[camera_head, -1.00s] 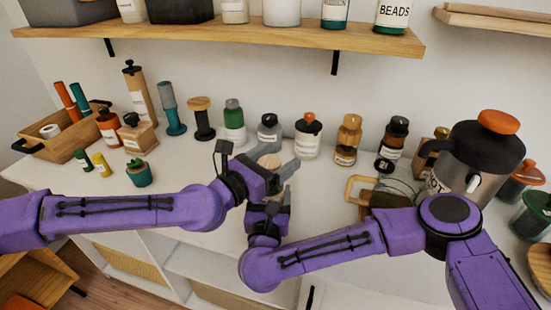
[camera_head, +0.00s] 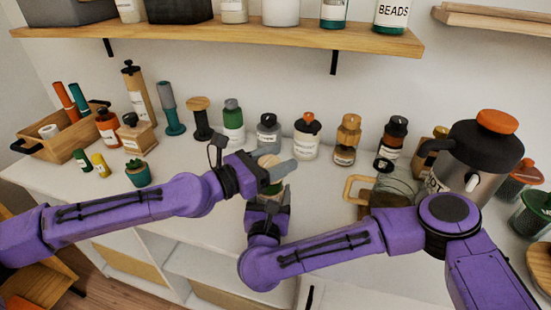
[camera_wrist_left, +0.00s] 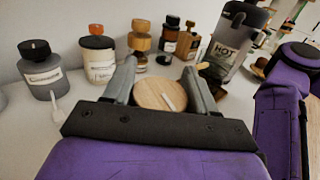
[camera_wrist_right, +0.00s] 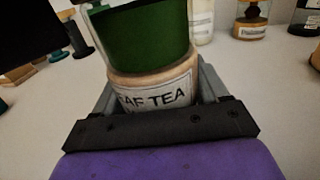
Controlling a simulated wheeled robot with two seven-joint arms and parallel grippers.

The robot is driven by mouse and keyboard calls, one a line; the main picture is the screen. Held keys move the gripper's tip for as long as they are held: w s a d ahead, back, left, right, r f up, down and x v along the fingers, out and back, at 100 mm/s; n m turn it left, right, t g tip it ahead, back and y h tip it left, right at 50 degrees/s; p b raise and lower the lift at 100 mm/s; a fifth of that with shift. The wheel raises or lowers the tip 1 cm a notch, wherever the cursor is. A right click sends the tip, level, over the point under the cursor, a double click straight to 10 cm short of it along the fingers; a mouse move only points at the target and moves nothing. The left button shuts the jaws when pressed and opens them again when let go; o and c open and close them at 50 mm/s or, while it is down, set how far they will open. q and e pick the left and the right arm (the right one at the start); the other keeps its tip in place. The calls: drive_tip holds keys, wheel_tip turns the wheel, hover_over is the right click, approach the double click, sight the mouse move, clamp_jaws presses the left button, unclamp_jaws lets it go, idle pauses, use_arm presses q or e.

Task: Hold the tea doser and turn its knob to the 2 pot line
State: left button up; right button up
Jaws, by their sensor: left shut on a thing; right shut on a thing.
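The tea doser (camera_wrist_right: 150,85) has a cream body with a label reading partly "AF TEA" and a dark green band above it. Its round wooden knob (camera_wrist_left: 150,93) bears a short pale line that lies diagonally in the left wrist view. My left gripper (camera_head: 277,171) is shut on the knob from above, one finger on either side. My right gripper (camera_head: 268,203) is shut on the doser's body below and holds it upright, or nearly so, near the counter's front. The pot lines cannot be made out; arms and fingers hide much of the doser.
A glass jug with a wooden handle (camera_head: 352,190) and a steel "HOT" pot (camera_head: 470,185) stand to the right. Several jars and bottles line the back of the counter (camera_head: 215,165). A small potted plant (camera_head: 138,174) stands to the left.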

use_arm(q)
drive_tip(key=m+g+h, duration=0.1)
drive_tip(key=g, duration=0.1)
drive_tip(key=m+g, duration=0.2)
drive_tip(key=m+g+h, duration=0.1)
drive_tip(key=g, duration=0.1)
drive_tip(key=shift+s+m+g+h, duration=0.25)
drive_tip(key=shift+m+g+h, duration=0.05)
drive_tip(key=shift+g, duration=0.1)
drive_tip(key=m+g, duration=0.1)
drive_tip(key=g, duration=0.1)
drive_tip(key=m+g, duration=0.3)
drive_tip(key=g, duration=0.2)
drive_tip(key=shift+s+d+m, duration=0.1)
drive_tip(key=shift+s+m, duration=0.2)
drive_tip(key=shift+s, duration=0.1)
drive_tip(key=m+g, duration=0.1)
drive_tip(key=m+g+y, duration=0.1)
drive_tip(key=g, duration=0.1)
drive_tip(key=m+g+y, duration=0.1)
drive_tip(key=g, duration=0.1)
drive_tip(key=shift+s, duration=0.3)
drive_tip(key=m+g+y, duration=0.3)
drive_tip(key=shift+s+a+g, duration=0.2)
drive_tip(key=shift+a+g, duration=0.05)
drive_tip(key=shift+g, duration=0.15)
drive_tip(key=shift+m+y, duration=0.3)
drive_tip(key=shift+s+a+g, duration=0.1)
drive_tip(key=shift+g, duration=0.2)
drive_tip(key=o, duration=1)
